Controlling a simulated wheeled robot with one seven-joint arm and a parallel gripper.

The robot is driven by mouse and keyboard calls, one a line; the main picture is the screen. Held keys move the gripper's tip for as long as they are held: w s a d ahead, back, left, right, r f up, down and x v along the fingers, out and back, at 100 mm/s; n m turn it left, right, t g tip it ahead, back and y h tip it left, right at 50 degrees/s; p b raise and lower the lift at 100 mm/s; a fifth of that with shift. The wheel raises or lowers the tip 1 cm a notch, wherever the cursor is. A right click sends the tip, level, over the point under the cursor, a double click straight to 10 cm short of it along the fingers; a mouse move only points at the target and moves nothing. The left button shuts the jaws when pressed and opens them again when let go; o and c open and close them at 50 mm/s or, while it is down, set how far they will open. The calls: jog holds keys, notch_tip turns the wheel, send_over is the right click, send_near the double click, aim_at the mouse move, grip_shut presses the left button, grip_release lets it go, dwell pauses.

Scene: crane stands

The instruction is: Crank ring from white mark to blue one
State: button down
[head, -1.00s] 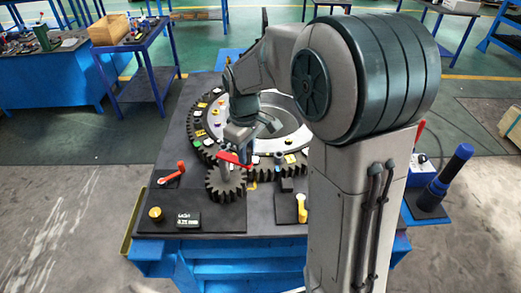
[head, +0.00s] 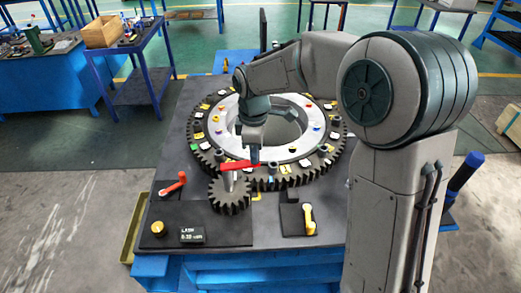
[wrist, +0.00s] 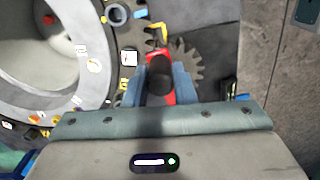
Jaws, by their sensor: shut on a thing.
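The large toothed ring (head: 205,150) lies flat on the stand and carries several coloured marks. A small gear (head: 229,195) stands at its near edge, with a red crank arm (head: 236,165) above it. My gripper (head: 253,152) is at the right end of the crank arm. In the wrist view my gripper (wrist: 159,85) is shut on the dark crank handle (wrist: 159,70), which sits between its fingers. A white mark (wrist: 129,58) and a blue mark (wrist: 140,13) show on the ring in the wrist view. Part of the ring is hidden by my arm.
A red lever (head: 173,184), a yellow knob (head: 158,229) and a small display (head: 191,235) are at the stand's front left. A yellow handle (head: 308,217) stands front right. A blue table (head: 130,75) stands behind at left. Floor is clear at left.

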jog(key=shift+w+a+r, duration=0.1)
jog(key=shift+w+r, duration=0.05)
jog(key=shift+w, duration=0.15)
jog(key=c, duration=1.3)
grip_release()
jog(key=shift+o, duration=0.5)
notch_tip(320, 180, up, 14)
jog(key=b, duration=0.1)
jog(key=shift+s, duration=0.1)
